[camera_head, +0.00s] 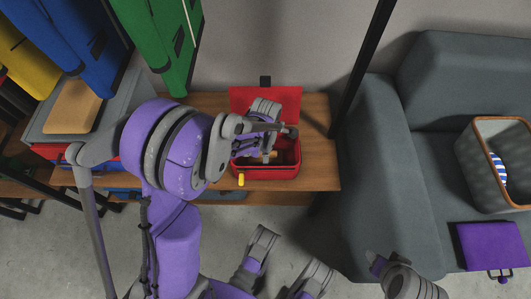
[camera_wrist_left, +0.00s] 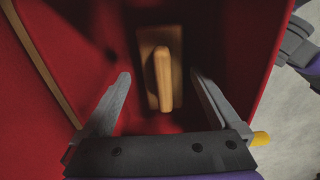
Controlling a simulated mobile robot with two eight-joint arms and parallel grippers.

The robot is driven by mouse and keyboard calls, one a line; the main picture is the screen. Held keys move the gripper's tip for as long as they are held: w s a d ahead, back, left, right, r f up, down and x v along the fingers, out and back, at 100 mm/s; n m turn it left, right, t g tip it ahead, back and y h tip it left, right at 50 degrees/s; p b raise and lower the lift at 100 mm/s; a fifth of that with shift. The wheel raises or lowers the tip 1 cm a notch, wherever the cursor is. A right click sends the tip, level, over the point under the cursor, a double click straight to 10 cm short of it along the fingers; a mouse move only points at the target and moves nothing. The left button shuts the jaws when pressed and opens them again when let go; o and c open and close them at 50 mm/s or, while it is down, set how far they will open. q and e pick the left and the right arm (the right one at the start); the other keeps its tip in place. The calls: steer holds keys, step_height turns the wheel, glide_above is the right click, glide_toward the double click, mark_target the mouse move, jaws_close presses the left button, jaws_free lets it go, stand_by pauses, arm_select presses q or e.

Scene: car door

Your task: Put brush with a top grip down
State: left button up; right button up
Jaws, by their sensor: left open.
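The brush (camera_wrist_left: 163,75) is a wooden block with a raised, lighter wooden handle. It lies at the bottom of an open red box (camera_wrist_left: 225,25). In the head view the red box (camera_head: 270,172) stands on a wooden table with its lid up, and only a small tan part of the brush (camera_head: 267,157) shows. My left gripper (camera_wrist_left: 160,78) is open and points down into the box. Its fingers are on either side of the brush in the left wrist view, with visible gaps. They appear to be above it and not touching.
The wooden table (camera_head: 318,150) has bare room right of the box. A yellow piece (camera_head: 241,179) is at the box's front left. Colored panels hang at upper left. A grey sofa (camera_head: 375,180) with a basket (camera_head: 470,172) and purple case (camera_head: 492,245) is at right.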

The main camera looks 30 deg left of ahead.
arm_select(q)
step_height(320, 180, up, 10)
steer(key=p, duration=0.2)
steer(key=shift+f+p, duration=0.2)
steer(key=shift+p, duration=0.1)
steer(key=shift+r, duration=0.25)
steer(key=s+d+r+m+t, duration=0.2)
steer(key=s+m, duration=0.6)
steer(key=m, duration=0.4)
steer(key=s+d+r+m+t, duration=0.2)
steer(key=s+d+r+m, duration=0.2)
steer(key=s+m, duration=0.4)
steer(key=m, duration=0.4)
steer(key=shift+s+d, duration=0.35)
steer(key=shift+r, duration=0.1)
